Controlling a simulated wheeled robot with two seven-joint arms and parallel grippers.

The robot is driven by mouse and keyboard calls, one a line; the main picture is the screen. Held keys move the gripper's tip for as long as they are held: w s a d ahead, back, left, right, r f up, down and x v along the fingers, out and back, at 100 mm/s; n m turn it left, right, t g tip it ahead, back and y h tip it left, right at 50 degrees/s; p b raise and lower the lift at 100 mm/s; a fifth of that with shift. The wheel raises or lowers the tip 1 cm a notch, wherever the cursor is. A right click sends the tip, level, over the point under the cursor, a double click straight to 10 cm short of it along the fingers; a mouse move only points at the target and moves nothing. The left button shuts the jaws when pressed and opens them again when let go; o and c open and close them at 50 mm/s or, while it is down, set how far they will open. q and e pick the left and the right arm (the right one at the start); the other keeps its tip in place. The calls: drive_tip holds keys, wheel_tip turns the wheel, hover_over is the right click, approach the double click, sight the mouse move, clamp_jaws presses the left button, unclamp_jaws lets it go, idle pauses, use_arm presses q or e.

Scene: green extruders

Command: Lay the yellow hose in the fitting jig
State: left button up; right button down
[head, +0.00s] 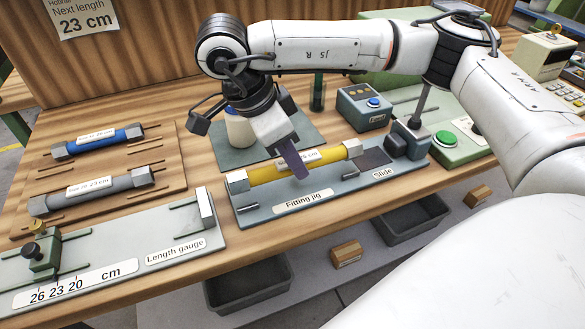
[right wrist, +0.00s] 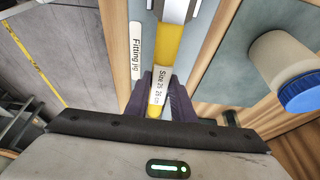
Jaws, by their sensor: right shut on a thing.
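The yellow hose (head: 272,174) has a white size label and grey blocks at both ends. It lies lengthwise along the blue-grey fitting jig (head: 262,213), low over its plate; I cannot tell whether it is fully seated. My right gripper (head: 294,162) reaches down from above and is shut on the hose near its middle, by the label. In the right wrist view the purple fingers of the gripper (right wrist: 163,95) close around the yellow hose (right wrist: 168,45), hiding part of it. My left gripper is not in view.
A blue hose (head: 105,139) and a grey hose (head: 93,192) lie on a wooden board at left. The length gauge (head: 120,240) is front left. The slide (head: 405,150) is at the jig's right end.

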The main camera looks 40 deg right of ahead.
wheel_tip(320, 180, down, 3)
drive_tip(key=shift+r, duration=0.15)
drive_tip(key=c, duration=1.5)
unclamp_jaws()
drive_tip(key=shift+w, duration=0.1)
drive_tip(key=p+v, duration=0.1)
drive_tip(key=v, duration=1.1)
drive_tip(key=shift+a+p, duration=0.1)
drive_tip(key=shift+p, duration=0.25)
